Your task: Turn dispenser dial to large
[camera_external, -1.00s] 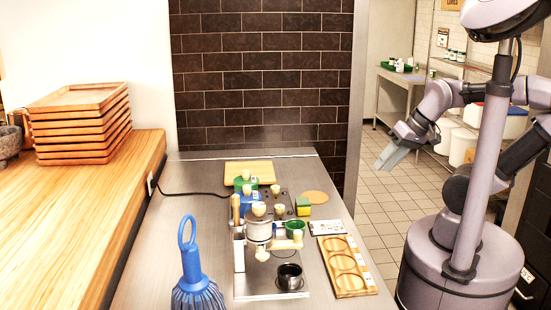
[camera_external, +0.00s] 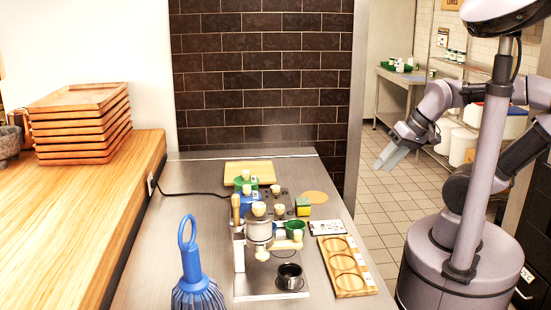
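The dispenser (camera_external: 259,232) stands on the steel counter, a small grey-and-white machine with a pale round knob on top and a pale handle at its front right. A black cup (camera_external: 290,275) sits on its base plate. I cannot tell which pale knob is the size dial, and no size marking is readable. My gripper (camera_external: 381,166) is in the air over the tiled floor, right of the counter and well apart from the dispenser. It points down and left and holds nothing that I can see. Its finger gap is too small to make out.
A wooden tray with round recesses (camera_external: 371,280) lies right of the dispenser. A blue brush (camera_external: 194,285) stands at the front left. Behind are blue and green pots, a small yellow-green block (camera_external: 303,206) and a cutting board (camera_external: 250,168). Stacked wooden trays (camera_external: 80,125) stand left.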

